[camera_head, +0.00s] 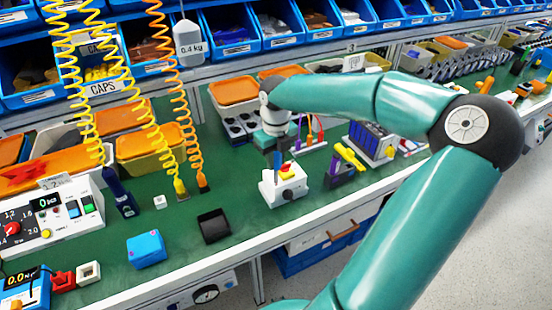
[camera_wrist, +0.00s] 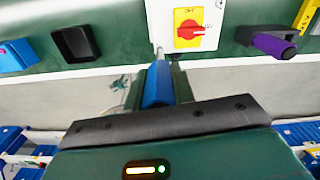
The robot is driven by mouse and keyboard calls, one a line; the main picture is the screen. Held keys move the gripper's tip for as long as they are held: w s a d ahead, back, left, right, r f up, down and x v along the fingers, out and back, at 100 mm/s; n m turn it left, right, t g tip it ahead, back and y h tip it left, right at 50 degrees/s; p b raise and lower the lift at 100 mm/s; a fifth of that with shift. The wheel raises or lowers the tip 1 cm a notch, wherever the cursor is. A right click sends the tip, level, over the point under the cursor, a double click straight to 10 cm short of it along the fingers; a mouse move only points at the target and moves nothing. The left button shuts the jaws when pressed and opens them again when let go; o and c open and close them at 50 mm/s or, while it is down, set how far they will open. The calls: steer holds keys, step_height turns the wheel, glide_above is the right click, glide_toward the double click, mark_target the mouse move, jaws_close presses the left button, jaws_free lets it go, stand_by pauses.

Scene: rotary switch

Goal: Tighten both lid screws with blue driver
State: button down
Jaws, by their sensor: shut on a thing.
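The white rotary switch box (camera_head: 284,187) stands on the green bench, with a yellow plate and red knob (camera_head: 286,170) on its lid. It also shows at the top of the wrist view (camera_wrist: 203,38). My gripper (camera_head: 276,148) is above the box, shut on the blue driver (camera_wrist: 157,86). The driver's blue handle (camera_head: 278,160) points down towards the box. In the wrist view its thin shaft reaches the box's left edge; I cannot tell whether the tip touches. The lid screws are too small or hidden to make out.
A black tray (camera_head: 214,226) and blue box (camera_head: 146,249) lie left of the switch box. A purple and black tool (camera_head: 338,172) lies to its right. Coiled cords hang at left with a dark blue tool (camera_head: 121,195). Bins stand behind. Bare bench lies between.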

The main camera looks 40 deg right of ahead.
steer(key=shift+n, duration=0.6)
steer(key=shift+a+n, duration=0.1)
steer(key=shift+n, duration=0.2)
steer(key=shift+n, duration=0.3)
steer(key=shift+f, duration=0.35)
steer(key=m, duration=0.7)
steer(key=shift+m, duration=0.4)
